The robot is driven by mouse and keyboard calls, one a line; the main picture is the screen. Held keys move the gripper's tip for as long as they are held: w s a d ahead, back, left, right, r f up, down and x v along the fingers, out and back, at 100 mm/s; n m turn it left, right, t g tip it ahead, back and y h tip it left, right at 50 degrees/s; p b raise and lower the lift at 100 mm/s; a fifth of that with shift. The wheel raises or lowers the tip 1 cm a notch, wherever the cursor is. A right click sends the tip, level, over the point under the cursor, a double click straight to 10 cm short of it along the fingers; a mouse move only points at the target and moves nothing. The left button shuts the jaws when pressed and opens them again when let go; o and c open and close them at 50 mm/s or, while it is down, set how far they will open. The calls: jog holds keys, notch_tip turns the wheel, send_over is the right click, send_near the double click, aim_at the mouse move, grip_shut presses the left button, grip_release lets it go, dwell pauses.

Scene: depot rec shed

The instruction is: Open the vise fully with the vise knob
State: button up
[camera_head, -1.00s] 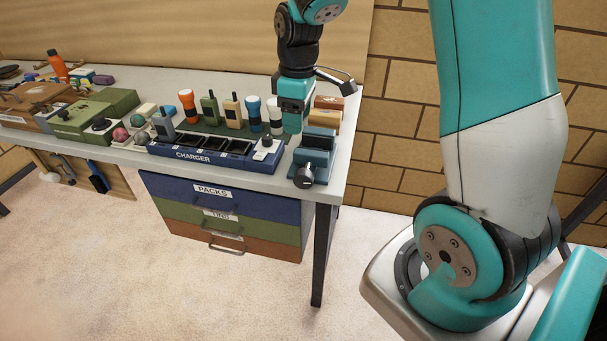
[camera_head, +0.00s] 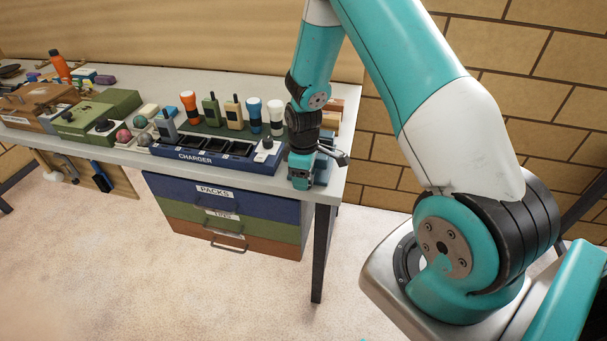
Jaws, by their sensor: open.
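The blue vise (camera_head: 321,172) stands at the right front corner of the bench, mostly hidden behind my gripper. Its dark knob, on the side facing me, is hidden by my gripper in this view. My gripper (camera_head: 301,187) points down over the front of the vise, where the knob is. It is open. I cannot tell whether its fingers are around the knob or touching it.
The blue charger (camera_head: 215,156) is just left of my gripper, with several torches and radios standing behind it. The bench (camera_head: 225,180) has drawers (camera_head: 224,208) below its front edge. A brick wall (camera_head: 385,150) rises on the right. Open floor lies in front.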

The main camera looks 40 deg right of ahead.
jog(key=shift+f, duration=0.6)
jog(key=c, duration=0.9)
jog(key=shift+c, duration=0.2)
jog(key=shift+a, duration=0.1)
jog(key=g+h, duration=0.3)
jog(key=g, duration=0.1)
jog(key=shift+w+a+f, duration=0.1)
jog(key=shift+w+a, duration=0.05)
jog(key=shift+w, duration=0.15)
jog(key=g+h, duration=0.3)
jog(key=shift+w+a+f+g, duration=0.1)
jog(key=shift+g, duration=0.3)
